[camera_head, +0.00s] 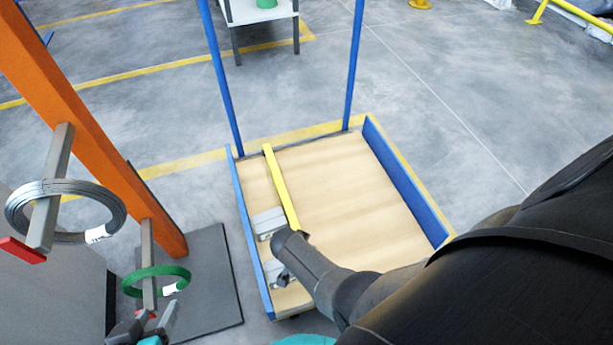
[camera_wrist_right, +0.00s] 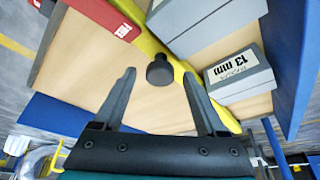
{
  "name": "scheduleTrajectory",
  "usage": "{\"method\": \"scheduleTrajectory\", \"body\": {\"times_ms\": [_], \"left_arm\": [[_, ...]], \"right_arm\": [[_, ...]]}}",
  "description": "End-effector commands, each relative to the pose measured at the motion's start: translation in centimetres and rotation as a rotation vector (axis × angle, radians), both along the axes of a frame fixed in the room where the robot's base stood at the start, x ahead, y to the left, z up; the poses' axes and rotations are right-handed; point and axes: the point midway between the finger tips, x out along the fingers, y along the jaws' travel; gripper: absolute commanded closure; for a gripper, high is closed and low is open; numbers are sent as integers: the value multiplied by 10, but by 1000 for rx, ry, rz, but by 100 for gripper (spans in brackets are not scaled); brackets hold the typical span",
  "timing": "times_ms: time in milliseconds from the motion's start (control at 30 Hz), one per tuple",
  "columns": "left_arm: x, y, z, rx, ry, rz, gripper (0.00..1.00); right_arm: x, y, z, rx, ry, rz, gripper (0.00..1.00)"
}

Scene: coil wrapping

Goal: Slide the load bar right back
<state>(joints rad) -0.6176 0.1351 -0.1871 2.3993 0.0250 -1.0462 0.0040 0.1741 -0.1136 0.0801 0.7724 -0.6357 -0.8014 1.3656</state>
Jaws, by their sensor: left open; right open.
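The yellow load bar (camera_head: 281,187) lies lengthwise across the wooden deck of the blue cart (camera_head: 405,190), left of its middle. In the head view my right arm hides the bar's near end. My left gripper (camera_head: 155,316) is open at the bottom left, below the green coil (camera_head: 150,277), away from the cart.
Grey boxes (camera_head: 268,222) stand left of the bar; one in the wrist view (camera_wrist_right: 240,76) is labelled 13 mm. A red box (camera_wrist_right: 104,17) shows there too. An orange post (camera_head: 85,115) carries a grey wire coil (camera_head: 22,200) at left.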

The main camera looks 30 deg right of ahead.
Motion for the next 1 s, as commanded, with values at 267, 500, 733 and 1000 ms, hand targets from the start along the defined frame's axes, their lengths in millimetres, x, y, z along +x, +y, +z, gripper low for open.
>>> {"method": "scheduleTrajectory", "body": {"times_ms": [267, 500, 733, 1000], "left_arm": [[2, -3, 1, -10, -20, -4, 50], [2, -3, 0, -9, -20, -3, 50], [2, -3, 0, -9, -19, -3, 50], [2, -3, 0, -9, -19, -3, 50]], "right_arm": [[0, 1, -2, 0, 1, 0, 26], [0, 1, -1, 0, 0, 0, 38], [0, 1, -1, 0, 0, 0, 64], [0, 1, -1, 0, 0, -1, 94]]}}
